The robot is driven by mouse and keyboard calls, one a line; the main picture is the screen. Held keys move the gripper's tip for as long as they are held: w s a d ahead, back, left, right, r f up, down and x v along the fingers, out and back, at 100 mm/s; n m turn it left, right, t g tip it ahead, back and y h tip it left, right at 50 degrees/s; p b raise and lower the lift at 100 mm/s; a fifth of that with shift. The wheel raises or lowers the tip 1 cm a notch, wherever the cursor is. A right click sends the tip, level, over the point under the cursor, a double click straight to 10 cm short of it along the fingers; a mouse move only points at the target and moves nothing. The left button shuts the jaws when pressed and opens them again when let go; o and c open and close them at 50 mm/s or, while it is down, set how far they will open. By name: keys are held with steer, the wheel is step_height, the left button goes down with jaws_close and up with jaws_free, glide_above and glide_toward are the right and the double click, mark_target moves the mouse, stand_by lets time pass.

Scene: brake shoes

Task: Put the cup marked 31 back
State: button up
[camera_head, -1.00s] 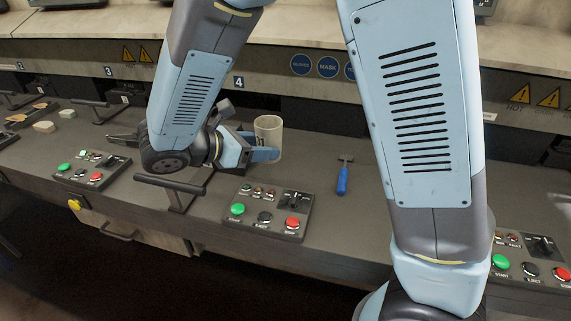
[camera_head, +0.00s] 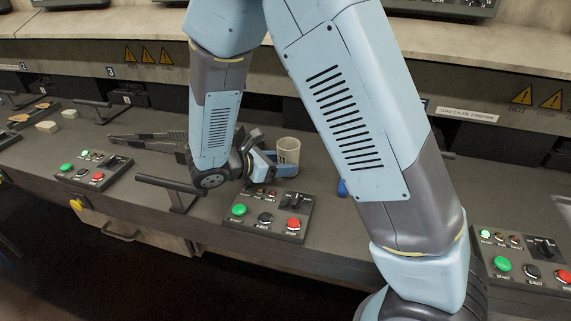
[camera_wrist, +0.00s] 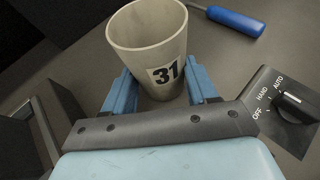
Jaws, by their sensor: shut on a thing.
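The cup marked 31 (camera_wrist: 146,48) is a pale beige, tapered cup with a black 31 on a white label. It stands upright between the two blue fingers of my gripper (camera_wrist: 163,92) in the wrist view, and the fingers are shut on it. In the head view the cup (camera_head: 289,151) shows at the end of my gripper (camera_head: 284,168), over the grey bench behind a control panel. The head view does not clearly show whether its base touches the bench.
A control panel (camera_head: 268,214) with green, black and red buttons is just in front. A black T-handle (camera_head: 172,186) stands to its left. A blue-handled tool (camera_wrist: 236,20) lies beyond the cup, mostly hidden by my arm in the head view. Another panel (camera_head: 524,258) is at the right.

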steer(key=shift+s+f, duration=0.15)
steer(key=shift+f, duration=0.35)
steer(key=shift+s+d+f, duration=0.15)
steer(key=shift+s+f, duration=0.05)
steer(key=shift+f, duration=0.1)
steer(key=o, duration=1.1)
steer(key=shift+o, duration=0.2)
steer(key=shift+w+r, duration=0.1)
steer(key=shift+r, duration=0.3)
steer(key=v, duration=1.2)
steer(key=shift+w+r, duration=0.15)
steer(key=shift+r, duration=0.05)
steer(key=d+r+m+g+y, duration=0.2)
steer(key=d+r+m+g, duration=0.3)
steer(key=d, duration=0.5)
steer(key=s+d+r+m+t+y, duration=0.2)
steer(key=s+d+r+m+y, duration=0.3)
steer(key=d+m, duration=0.4)
steer(key=s+d+r+m+t+y, duration=0.2)
steer(key=s+d+r+m+y, duration=0.2)
steer(key=s+d+r+m, duration=0.3)
steer(key=d+r+m, duration=0.1)
steer(key=d+m, duration=0.1)
steer(key=d, duration=0.1)
steer(key=shift+d+r+m+y, duration=0.2)
steer(key=shift+r+m+y, duration=0.1)
steer(key=shift+m+y, duration=0.1)
